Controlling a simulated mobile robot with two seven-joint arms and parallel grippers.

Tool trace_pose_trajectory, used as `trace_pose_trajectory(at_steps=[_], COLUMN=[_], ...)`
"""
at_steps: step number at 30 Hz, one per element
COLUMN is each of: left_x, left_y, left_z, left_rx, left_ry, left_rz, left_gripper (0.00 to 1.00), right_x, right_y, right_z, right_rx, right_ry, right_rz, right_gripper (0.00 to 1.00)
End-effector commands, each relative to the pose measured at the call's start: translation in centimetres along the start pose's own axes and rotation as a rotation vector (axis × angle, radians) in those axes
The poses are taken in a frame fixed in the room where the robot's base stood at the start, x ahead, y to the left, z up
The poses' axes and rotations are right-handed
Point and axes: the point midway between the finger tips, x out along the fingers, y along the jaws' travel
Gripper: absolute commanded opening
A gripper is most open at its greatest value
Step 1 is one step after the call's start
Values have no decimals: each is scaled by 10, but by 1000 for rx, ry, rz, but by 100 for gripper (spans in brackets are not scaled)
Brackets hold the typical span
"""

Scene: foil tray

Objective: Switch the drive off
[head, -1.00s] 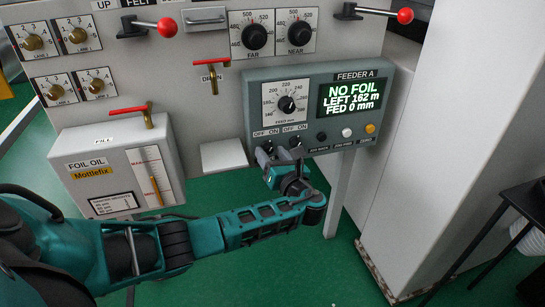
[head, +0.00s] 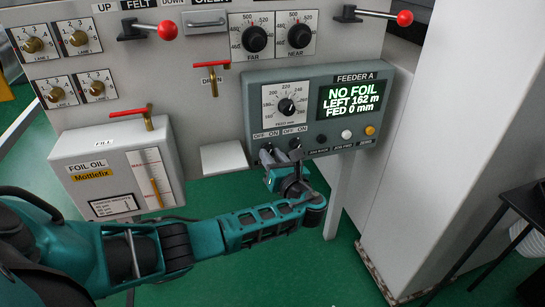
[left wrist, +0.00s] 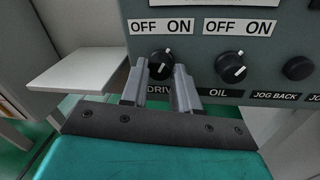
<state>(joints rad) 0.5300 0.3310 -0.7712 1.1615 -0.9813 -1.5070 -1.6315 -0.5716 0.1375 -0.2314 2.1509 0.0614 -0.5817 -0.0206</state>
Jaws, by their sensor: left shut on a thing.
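The drive switch (left wrist: 160,64) is a small black knob under an OFF ON plate, with a partly covered DRIVE label below it. It sits on the lower left of the grey Feeder A panel (head: 314,74). My left gripper (left wrist: 160,78) is shut on this knob, with one finger on each side. In the head view my left gripper (head: 268,158) reaches the knob from below and hides much of it. The drive knob's pointer is too unclear to read. My right gripper is not in view.
The similar oil switch (left wrist: 231,67) is close to the right of the drive switch. The jog back button (left wrist: 299,68) is farther right. A white shelf (left wrist: 82,70) juts out at the left. The panel's screen (head: 351,99) reads NO FOIL.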

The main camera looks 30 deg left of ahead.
Motion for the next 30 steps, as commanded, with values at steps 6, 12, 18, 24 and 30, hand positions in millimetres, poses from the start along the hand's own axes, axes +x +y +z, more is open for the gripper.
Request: trace_pose_trajectory(at_steps=[6,12,18,24,30], left_x=[0,-1,0,0,0], left_y=[1,1,1,1,2], left_z=[2,3,3,3,3], left_rx=[-103,-268,-458,-642,-803], left_ry=[16,40,64,90,110], left_rz=[-2,-8,-14,-20,-26], left_gripper=[0,0,0,0,0], right_x=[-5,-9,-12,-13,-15], right_y=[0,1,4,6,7], right_z=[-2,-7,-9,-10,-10], right_rx=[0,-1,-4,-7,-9], right_ry=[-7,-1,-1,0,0], right_rz=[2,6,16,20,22], right_gripper=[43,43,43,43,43])
